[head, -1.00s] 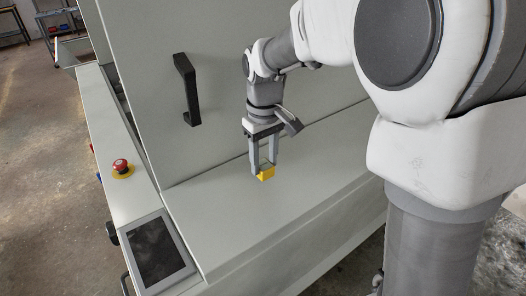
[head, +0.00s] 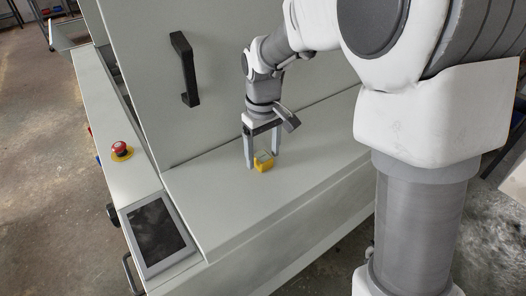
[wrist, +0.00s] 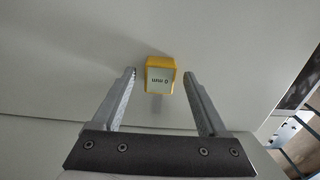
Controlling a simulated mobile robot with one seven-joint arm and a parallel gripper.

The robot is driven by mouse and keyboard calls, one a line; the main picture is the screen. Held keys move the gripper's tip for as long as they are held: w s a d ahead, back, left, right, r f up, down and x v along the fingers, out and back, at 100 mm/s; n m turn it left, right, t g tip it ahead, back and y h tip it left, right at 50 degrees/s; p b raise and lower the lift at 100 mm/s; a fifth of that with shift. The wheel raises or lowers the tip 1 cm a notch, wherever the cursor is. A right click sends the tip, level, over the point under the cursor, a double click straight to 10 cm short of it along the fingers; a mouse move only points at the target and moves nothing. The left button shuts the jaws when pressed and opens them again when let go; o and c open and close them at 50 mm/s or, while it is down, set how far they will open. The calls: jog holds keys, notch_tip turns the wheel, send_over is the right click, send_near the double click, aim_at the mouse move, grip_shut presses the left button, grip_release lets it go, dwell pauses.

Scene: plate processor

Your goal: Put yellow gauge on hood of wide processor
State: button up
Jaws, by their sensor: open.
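The yellow gauge (head: 263,165) is a small yellow block that appears to rest on the flat light-grey ledge of the wide processor's hood (head: 215,205). In the wrist view the gauge (wrist: 160,66) shows a pale display face reading "0 mm". My gripper (head: 261,161) points down over the ledge with its fingers spread, one on each side of the gauge. The wrist view shows a clear gap between the gauge and each finger of my gripper (wrist: 159,74).
A black handle (head: 185,70) is on the upright hood panel behind. A red emergency button (head: 120,149) and a dark touch screen (head: 158,232) are on the left side strip. The ledge is clear around the gauge.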

aim_at(263, 157)
notch_tip(263, 157, up, 12)
jog(key=s+d+m+t, duration=0.2)
jog(key=s+d, duration=0.4)
jog(key=s, duration=0.3)
jog(key=s+d+m+t, duration=0.3)
jog(key=s+d, duration=0.3)
jog(key=s, duration=0.4)
jog(key=shift+d+r+m+t, duration=0.25)
jog(key=shift+d+m+t, duration=0.05)
jog(key=shift+m, duration=0.6)
